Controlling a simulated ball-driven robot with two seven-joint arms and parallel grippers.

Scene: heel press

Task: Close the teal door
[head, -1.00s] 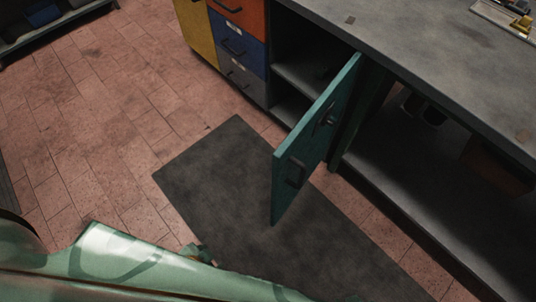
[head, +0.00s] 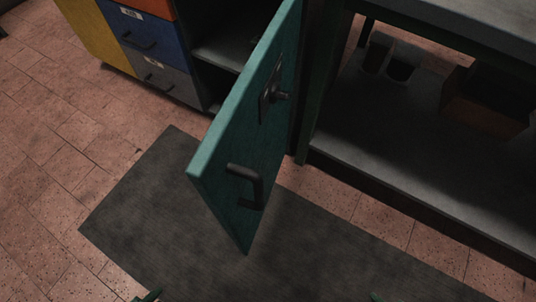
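The teal door (head: 245,150) stands open, swung out from the dark cabinet toward me. A black bar handle (head: 247,187) is on its face near the lower free end, and a dark latch plate with a knob (head: 273,96) is further along. Small dark green tips show at the bottom edge, at the left my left gripper (head: 148,296) and at the right my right gripper (head: 375,297). Both are almost wholly cut off, so their fingers cannot be made out. Neither touches the door.
The open cabinet bay with a grey shelf (head: 228,48) is behind the door. An open lower shelf (head: 390,135) at right holds dark cups and a brown box (head: 485,98). A dark mat (head: 150,215) covers the floor, clear around the door.

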